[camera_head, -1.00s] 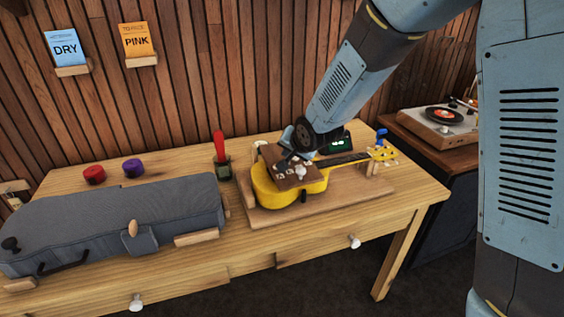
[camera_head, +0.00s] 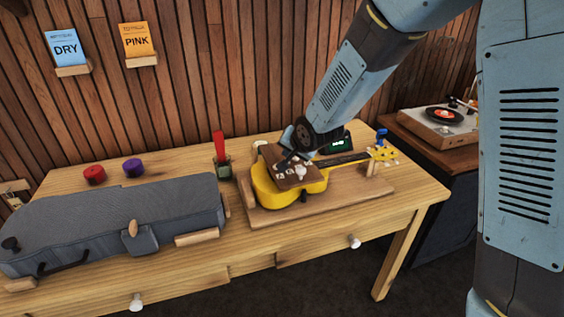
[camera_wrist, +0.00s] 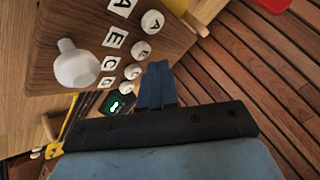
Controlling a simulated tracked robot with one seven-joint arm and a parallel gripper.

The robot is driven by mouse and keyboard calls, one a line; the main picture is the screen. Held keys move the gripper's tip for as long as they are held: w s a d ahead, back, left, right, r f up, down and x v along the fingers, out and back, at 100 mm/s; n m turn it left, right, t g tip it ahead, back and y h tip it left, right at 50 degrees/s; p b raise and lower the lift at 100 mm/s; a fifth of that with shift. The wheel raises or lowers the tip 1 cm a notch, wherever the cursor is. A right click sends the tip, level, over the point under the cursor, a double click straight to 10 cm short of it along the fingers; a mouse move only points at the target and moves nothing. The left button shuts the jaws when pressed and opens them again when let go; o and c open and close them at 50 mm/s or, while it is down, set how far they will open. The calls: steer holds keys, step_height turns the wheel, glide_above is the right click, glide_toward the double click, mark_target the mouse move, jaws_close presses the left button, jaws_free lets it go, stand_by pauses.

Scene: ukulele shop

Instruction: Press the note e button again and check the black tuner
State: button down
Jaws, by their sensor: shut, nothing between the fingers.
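The note e button (camera_wrist: 141,51) is a round white button beside the E label on a brown wooden block (camera_wrist: 60,20). It sits in a row with the A, C and G buttons. My gripper (camera_wrist: 158,66) is shut and empty, with its blue fingertips just right of the E and C buttons. I cannot tell whether it touches either one. The black tuner (camera_head: 338,142) stands behind the yellow ukulele (camera_head: 271,190) with its screen lit green. It also shows in the wrist view (camera_wrist: 116,103), its reading too small to make out.
A white knob (camera_wrist: 76,65) stands on the block. The ukulele lies on a wooden board (camera_head: 330,204). A grey case (camera_head: 110,220) fills the table's left side. A red upright object (camera_head: 219,147), a red knob (camera_head: 94,174) and a purple knob (camera_head: 133,168) stand behind it.

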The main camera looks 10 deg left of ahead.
steer(key=shift+f, duration=0.85)
stand_by(1.4)
steer(key=shift+r, duration=0.95)
steer(key=shift+r, duration=2.5)
